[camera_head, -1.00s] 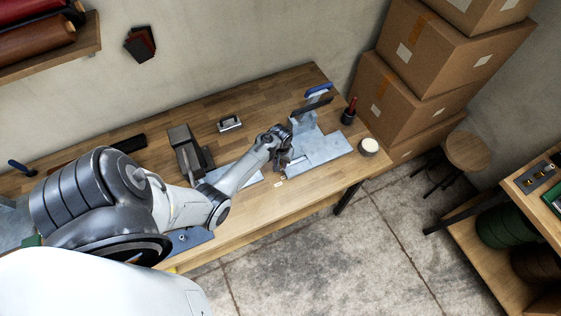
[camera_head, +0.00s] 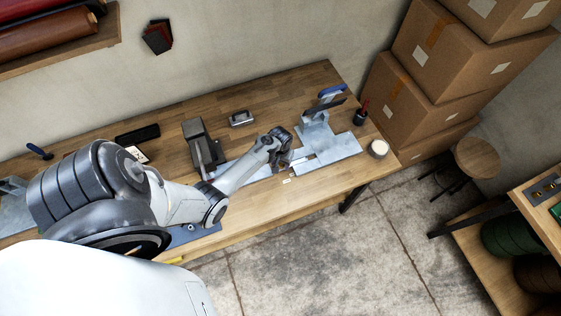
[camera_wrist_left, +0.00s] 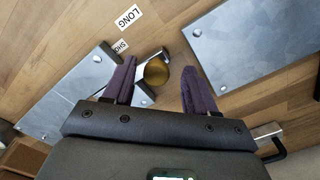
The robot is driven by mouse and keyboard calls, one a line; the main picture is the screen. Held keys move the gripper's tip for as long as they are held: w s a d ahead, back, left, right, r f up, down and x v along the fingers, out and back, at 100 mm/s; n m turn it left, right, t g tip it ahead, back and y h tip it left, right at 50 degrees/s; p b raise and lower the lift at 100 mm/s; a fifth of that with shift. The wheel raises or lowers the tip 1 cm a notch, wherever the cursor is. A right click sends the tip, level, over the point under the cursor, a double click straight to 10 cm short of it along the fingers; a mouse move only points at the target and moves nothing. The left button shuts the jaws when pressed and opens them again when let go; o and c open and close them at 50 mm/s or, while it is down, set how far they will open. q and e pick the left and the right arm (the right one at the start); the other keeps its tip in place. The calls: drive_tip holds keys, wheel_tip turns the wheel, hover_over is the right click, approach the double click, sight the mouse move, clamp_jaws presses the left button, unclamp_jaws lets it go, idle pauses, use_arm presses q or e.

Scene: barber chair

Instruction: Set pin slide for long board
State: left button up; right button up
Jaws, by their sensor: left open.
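A round brass knob (camera_wrist_left: 157,72) with a metal bar end beside it sits between my left gripper's fingertips in the left wrist view. My left gripper (camera_wrist_left: 152,80) is open, with a dark purple finger on each side of the knob; I cannot tell whether either touches it. In the head view my left gripper (camera_head: 284,160) is low over the bench, beside the grey metal plates. A white LONG label (camera_wrist_left: 129,18) lies beyond the knob. A slotted grey plate (camera_wrist_left: 62,100) is at left. My right gripper is out of view.
A dark cup (camera_head: 360,117) and a round tin (camera_head: 379,149) stand near the bench's right end. A grey block-like tool (camera_head: 201,145) stands left of the gripper.

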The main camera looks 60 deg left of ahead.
use_arm(q)
drive_tip(key=shift+r, duration=0.15)
wheel_tip(320, 180, up, 10)
drive_tip(key=shift+r, duration=0.25)
idle(0.4)
